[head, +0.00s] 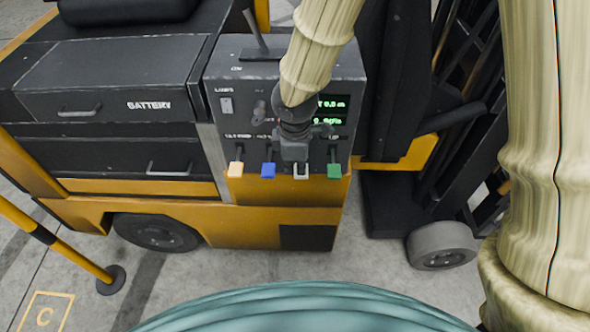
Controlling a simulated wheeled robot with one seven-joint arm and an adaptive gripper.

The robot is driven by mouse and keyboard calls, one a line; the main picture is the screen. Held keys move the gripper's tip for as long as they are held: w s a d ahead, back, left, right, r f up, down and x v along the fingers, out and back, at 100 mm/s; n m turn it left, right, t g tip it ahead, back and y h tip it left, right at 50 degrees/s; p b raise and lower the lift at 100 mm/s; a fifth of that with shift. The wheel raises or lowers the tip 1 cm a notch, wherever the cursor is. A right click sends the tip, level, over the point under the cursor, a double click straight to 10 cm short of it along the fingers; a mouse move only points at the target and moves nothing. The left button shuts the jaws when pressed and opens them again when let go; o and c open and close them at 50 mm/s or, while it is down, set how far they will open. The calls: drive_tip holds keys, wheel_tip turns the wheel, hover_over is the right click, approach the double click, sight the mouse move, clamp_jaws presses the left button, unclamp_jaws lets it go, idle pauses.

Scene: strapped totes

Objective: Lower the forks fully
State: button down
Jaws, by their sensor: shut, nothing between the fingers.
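The forklift's dark control panel (226,80) stands in the middle of the head view. The lever labels are partly hidden or too small to read. The forks are not visible.
The dark mast (462,130) stands right of the panel, with a grey wheel (441,246) below. The battery box (110,85) is at left. A yellow-black post (50,240) stands at lower left. Grey floor (235,268) lies open in front of the forklift.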

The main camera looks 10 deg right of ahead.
drive_tip(key=shift+s+a+r+b, duration=0.1)
drive_tip(key=shift+s+r, duration=0.25)
drive_tip(key=shift+r, duration=0.5)
drive_tip(key=shift+s+a+r+b, duration=0.15)
drive_tip(key=shift+s+r, duration=0.2)
drive_tip(key=shift+r, duration=0.55)
drive_tip(key=shift+s+d+r+b, duration=0.1)
drive_tip(key=shift+s+r, duration=0.25)
drive_tip(key=shift+r, duration=0.5)
drive_tip(key=shift+f, duration=0.15)
drive_tip(key=s+d+f+m+g+y, duration=0.15)
drive_tip(key=s+f+m, duration=0.35)
drive_tip(key=f, duration=0.6)
drive_tip(key=s+d+f+m+y, duration=0.15)
drive_tip(key=s+f+m, duration=0.3)
drive_tip(key=f, duration=0.65)
drive_tip(key=s+d+f+m+h, duration=0.2)
drive_tip(key=s+d+f+m, duration=0.5)
drive_tip(key=s+d+f, duration=0.5)
drive_tip(key=shift+s+d+f+h, duration=0.4)
drive_tip(key=shift+s+f, duration=0.25)
drive_tip(key=shift+s, duration=0.6)
